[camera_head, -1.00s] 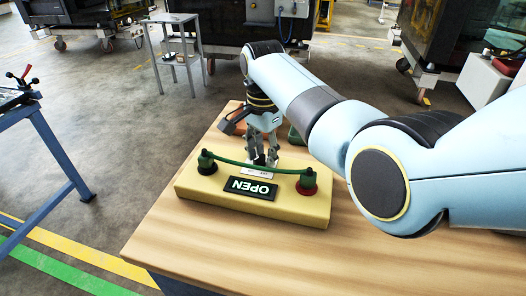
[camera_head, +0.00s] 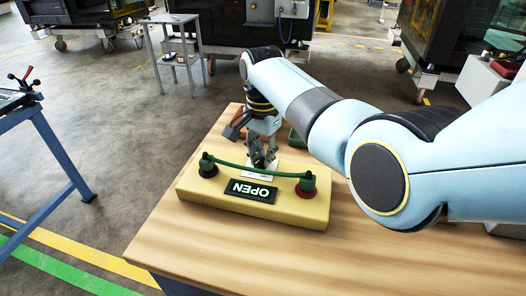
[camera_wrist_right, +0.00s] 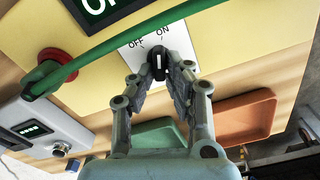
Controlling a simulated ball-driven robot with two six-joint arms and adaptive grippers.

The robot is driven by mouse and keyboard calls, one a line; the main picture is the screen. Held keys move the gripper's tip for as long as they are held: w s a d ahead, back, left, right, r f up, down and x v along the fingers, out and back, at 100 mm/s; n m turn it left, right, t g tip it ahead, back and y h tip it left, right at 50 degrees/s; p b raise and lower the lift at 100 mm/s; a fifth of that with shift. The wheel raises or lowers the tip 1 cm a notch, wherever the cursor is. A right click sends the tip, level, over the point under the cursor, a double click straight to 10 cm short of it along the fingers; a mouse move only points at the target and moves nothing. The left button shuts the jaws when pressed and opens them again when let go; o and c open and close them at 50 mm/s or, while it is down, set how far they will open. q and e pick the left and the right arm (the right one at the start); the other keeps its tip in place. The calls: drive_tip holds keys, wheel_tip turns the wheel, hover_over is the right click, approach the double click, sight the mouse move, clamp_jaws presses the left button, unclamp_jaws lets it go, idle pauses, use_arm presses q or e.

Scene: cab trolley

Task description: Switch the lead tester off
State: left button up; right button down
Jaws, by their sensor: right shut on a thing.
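The lead tester (camera_head: 255,205) is a yellow block on the wooden table, with a dark OPEN display (camera_head: 251,191) that reads upside down in the head view. A green lead (camera_head: 255,172) bridges its two posts. Its black switch knob (camera_wrist_right: 158,62) sits on a white plate (camera_wrist_right: 147,46) marked OFF and ON. The knob's white line stands nearly upright in the wrist view, closer to ON than OFF. My right gripper (camera_wrist_right: 160,72) is shut on the knob, a fingertip on each side. In the head view the right gripper (camera_head: 264,165) covers the knob. My left gripper is not in view.
Behind the tester lie a green tray (camera_wrist_right: 156,135) and an orange tray (camera_wrist_right: 243,118). A grey device with a small display (camera_wrist_right: 30,130) stands beside them in the wrist view. The table (camera_head: 240,250) is clear in front of the tester.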

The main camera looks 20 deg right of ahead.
drive_tip(key=n+p, duration=0.1)
drive_tip(key=n, duration=0.1)
drive_tip(key=n+p, duration=0.1)
drive_tip(key=n, duration=0.1)
drive_tip(key=shift+w+a+r+p, duration=0.1)
drive_tip(key=shift+a+r+p, duration=0.05)
drive_tip(key=shift+p, duration=0.15)
drive_tip(key=n+p, duration=0.1)
drive_tip(key=n, duration=0.2)
drive_tip(key=shift+w+a, duration=0.1)
drive_tip(key=shift+a+n+p, duration=0.1)
drive_tip(key=shift+n+p, duration=0.25)
drive_tip(key=shift+n, duration=1.25)
drive_tip(key=c, duration=1.4)
unclamp_jaws()
drive_tip(key=shift+o, duration=0.2)
wheel_tip(320, 180, up, 12)
